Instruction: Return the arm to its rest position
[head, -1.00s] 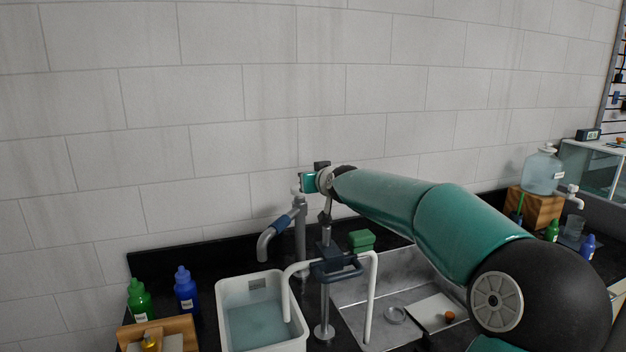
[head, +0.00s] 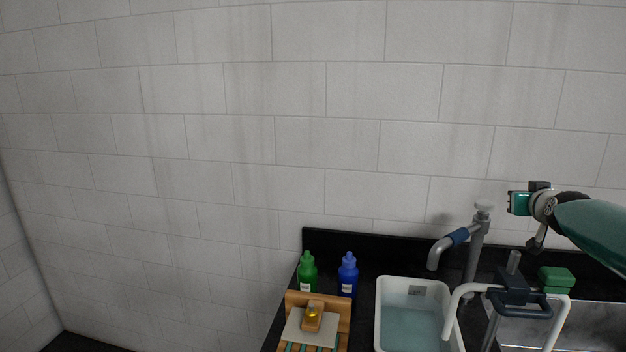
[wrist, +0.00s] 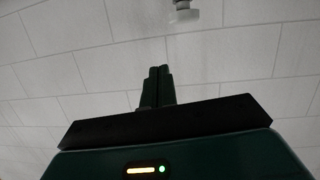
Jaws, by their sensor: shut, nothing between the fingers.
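My gripper (head: 518,203) is at the right of the head view, raised in front of the tiled wall and above the sink counter. It is right of the grey tap (head: 475,250) and apart from it. In the wrist view, my two dark fingers (wrist: 157,84) stand together with no gap, and nothing is held between them. My teal forearm runs out of the head view at the right edge.
A white tub of water (head: 383,322) stands on the dark counter below the tap. A green block (head: 556,279), green bottle (head: 307,272), blue bottle (head: 347,274) and wooden rack (head: 343,312) are near.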

